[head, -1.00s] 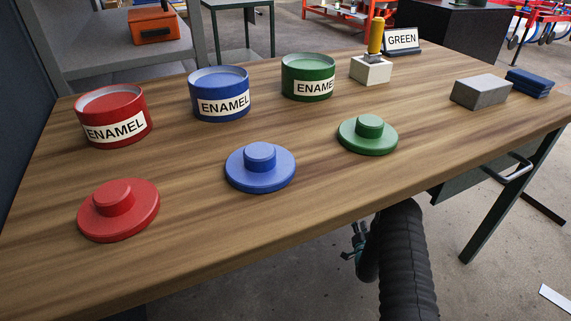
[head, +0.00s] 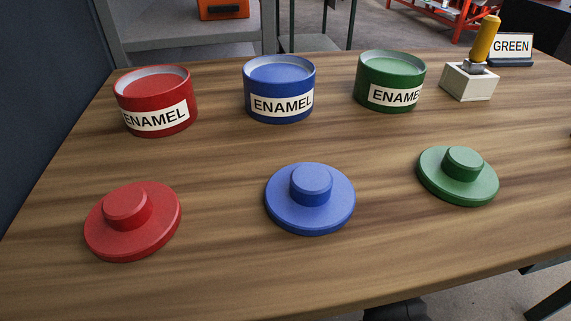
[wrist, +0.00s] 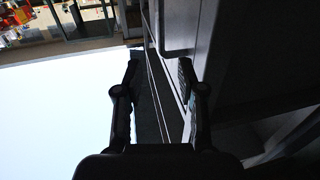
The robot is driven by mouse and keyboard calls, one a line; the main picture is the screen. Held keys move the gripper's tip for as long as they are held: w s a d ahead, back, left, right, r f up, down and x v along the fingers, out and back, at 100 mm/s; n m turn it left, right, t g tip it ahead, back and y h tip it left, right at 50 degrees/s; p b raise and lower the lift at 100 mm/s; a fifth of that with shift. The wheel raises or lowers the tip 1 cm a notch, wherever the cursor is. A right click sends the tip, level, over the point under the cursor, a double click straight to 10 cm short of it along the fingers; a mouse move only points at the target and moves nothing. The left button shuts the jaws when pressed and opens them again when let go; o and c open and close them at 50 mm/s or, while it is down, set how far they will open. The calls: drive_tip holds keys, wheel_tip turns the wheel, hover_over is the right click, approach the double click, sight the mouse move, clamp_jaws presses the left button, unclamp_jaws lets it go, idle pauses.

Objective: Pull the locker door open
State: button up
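No locker door can be made out for sure. In the wrist view my gripper (wrist: 158,65) has its two black fingers spread apart. A dark grey panel with pale seam lines (wrist: 155,85) shows between and beyond them. A grey surface with a rounded edge (wrist: 178,28) is close by the right finger. I cannot tell whether a finger touches it or whether it is a handle.
The wooden table (head: 220,175) fills the head view. It holds red (head: 157,105), blue (head: 280,92) and green (head: 388,85) ENAMEL cans, red (head: 130,225), blue (head: 308,205) and green (head: 458,178) lids, a yellow-handled tool on a white block (head: 470,83) and a GREEN sign (head: 511,47).

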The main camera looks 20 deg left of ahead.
drive_tip(key=b+x, duration=0.1)
drive_tip(key=x, duration=0.9)
drive_tip(key=shift+w+a, duration=0.25)
clamp_jaws()
